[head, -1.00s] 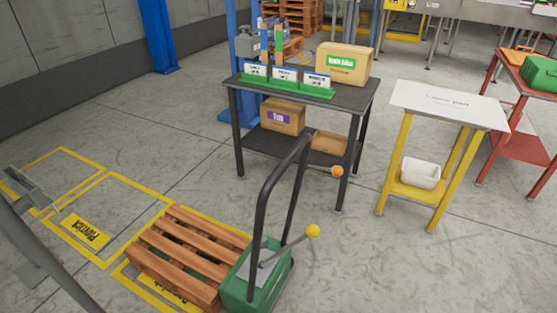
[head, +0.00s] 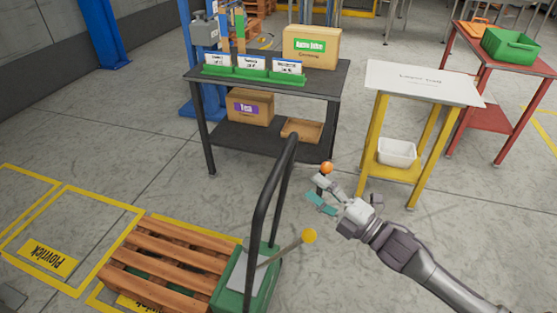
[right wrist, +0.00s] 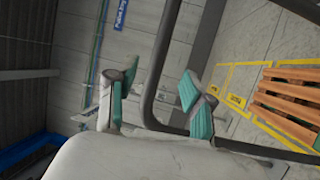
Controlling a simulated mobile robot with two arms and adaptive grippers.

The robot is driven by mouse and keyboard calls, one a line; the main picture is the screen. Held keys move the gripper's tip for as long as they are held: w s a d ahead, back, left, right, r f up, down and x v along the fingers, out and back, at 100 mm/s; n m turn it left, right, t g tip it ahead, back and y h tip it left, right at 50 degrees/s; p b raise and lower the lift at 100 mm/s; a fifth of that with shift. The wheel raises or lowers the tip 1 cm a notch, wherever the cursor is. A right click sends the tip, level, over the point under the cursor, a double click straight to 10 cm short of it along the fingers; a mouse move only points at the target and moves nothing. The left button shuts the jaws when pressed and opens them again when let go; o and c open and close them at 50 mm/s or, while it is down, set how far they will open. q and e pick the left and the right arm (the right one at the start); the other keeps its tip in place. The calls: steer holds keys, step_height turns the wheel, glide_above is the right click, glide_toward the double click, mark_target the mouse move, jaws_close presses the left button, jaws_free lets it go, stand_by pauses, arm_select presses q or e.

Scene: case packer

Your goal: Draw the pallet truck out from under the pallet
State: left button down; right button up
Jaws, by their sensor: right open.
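The wooden pallet (head: 165,257) lies flat on the floor at the lower left of the head view. The green pallet truck (head: 232,291) stands against its right end, with a tall black loop handle (head: 262,200) rising from it. A lever with a yellow ball (head: 310,236) sticks out to the right. The truck's forks are mostly hidden by the pallet. My right gripper (head: 322,192) is open and empty, right of the handle. The right wrist view shows its teal fingers (right wrist: 162,95) with the black handle (right wrist: 157,65) between them in the picture; depth is unclear. My left gripper is out of view.
An orange ball (head: 327,167) shows close by my right gripper. A dark table (head: 335,85) with boxes stands behind the handle. A yellow-legged stand (head: 425,85) and a red table (head: 500,75) stand to the right. Yellow floor markings (head: 88,198) lie left; bare floor lies around.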

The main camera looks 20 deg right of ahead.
mark_target(280, 163)
steer(key=p+x, duration=0.1)
steer(key=x, duration=1)
steer(key=shift+w+a+f+p, duration=0.1)
steer(key=shift+w+a+p, duration=0.05)
steer(key=shift+w+p, duration=0.15)
steer(key=shift+c, duration=0.4)
jaws_close()
